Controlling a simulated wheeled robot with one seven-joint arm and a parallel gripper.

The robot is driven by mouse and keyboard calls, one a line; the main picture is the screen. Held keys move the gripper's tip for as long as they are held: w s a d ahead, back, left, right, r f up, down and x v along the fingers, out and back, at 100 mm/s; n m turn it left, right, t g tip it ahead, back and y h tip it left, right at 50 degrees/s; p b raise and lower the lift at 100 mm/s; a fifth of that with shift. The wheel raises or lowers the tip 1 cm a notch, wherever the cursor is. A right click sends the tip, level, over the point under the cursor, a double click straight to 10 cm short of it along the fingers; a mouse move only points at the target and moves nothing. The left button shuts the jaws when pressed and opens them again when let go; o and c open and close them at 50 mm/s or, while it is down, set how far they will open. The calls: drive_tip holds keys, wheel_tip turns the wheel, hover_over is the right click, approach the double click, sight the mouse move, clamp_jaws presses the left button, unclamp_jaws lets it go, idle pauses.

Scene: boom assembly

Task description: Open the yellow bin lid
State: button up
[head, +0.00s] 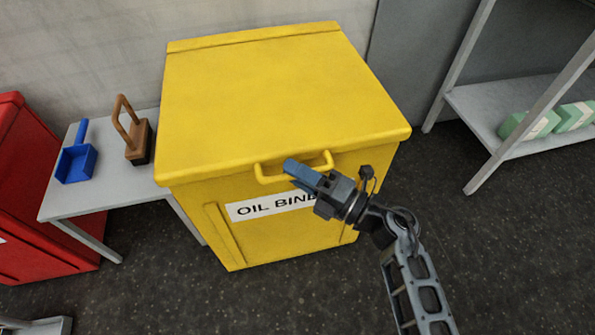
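The yellow bin (225,232) stands on the floor against the wall, with a partly covered label reading "OIL BIND" on its front. Its yellow lid (275,95) lies shut on top. A yellow handle (262,177) sticks out from the lid's front edge. My gripper (290,166) is at the handle, its blue fingers overlapping the middle of the bar in the head view. I cannot tell whether the fingers touch the handle or are closed around it. The gripper hides part of the handle and the right end of the label.
A grey side table (105,195) left of the bin holds a blue dustpan (77,163) and a brown brush (138,140). A red bin (40,235) is at far left. A grey shelf (485,105) with green-and-white packages (530,124) stands right.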

clamp_jaws()
